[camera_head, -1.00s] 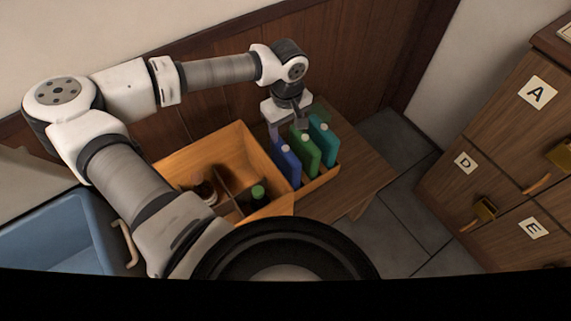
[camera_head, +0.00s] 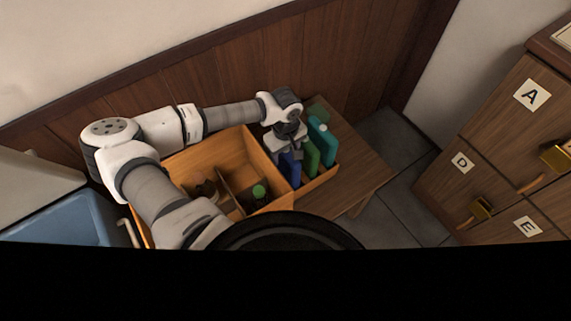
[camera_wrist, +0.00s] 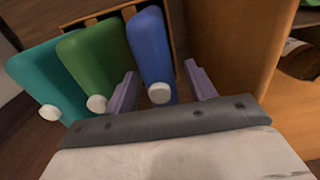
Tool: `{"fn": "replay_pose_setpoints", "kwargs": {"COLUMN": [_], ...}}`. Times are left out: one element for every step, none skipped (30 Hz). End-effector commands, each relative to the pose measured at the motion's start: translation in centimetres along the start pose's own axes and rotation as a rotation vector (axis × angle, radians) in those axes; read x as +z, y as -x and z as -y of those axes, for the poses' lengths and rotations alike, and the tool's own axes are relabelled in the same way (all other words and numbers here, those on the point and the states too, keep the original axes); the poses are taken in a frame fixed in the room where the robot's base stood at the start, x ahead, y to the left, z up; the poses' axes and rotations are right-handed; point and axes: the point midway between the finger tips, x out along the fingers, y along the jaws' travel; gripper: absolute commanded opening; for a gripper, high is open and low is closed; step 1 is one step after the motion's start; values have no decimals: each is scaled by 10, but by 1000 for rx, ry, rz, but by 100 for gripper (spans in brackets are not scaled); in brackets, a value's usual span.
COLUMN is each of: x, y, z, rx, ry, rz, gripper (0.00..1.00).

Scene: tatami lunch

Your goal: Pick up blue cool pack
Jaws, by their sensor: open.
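The blue cool pack (camera_head: 290,166) stands upright in the narrow rack at the right side of the wooden box. It also shows in the wrist view (camera_wrist: 152,50), with its white cap towards me. My gripper (camera_head: 287,152) is over its top in the head view. In the wrist view my gripper (camera_wrist: 160,82) is open, one finger on each side of the blue pack, with gaps visible at both sides. The left finger lies between the blue pack and the green pack (camera_wrist: 92,62). In the head view my gripper hides the blue pack's top.
The green pack (camera_head: 311,155) and a teal pack (camera_head: 321,140) stand close beside the blue one. The wooden box (camera_head: 190,157) has compartments with a green-capped bottle (camera_head: 259,191) and dark items. A blue bin (camera_head: 60,220) is at the left.

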Motion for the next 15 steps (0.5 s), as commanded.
{"fn": "replay_pose_setpoints", "kwargs": {"x": [0,0,0,0,0,0,0,0,0,0,0,0,0,0,0], "y": [0,0,0,0,0,0,0,0,0,0,0,0,0,0,0], "z": [0,0,0,0,0,0,0,0,0,0,0,0,0,0,0], "rx": [0,0,0,0,0,0,0,0,0,0,0,0,0,0,0], "ry": [0,0,0,0,0,0,0,0,0,0,0,0,0,0,0], "rz": [0,0,0,0,0,0,0,0,0,0,0,0,0,0,0], "gripper": [55,55,55,55,52,46,42,38,33,29,25,20,16,12,7]}}
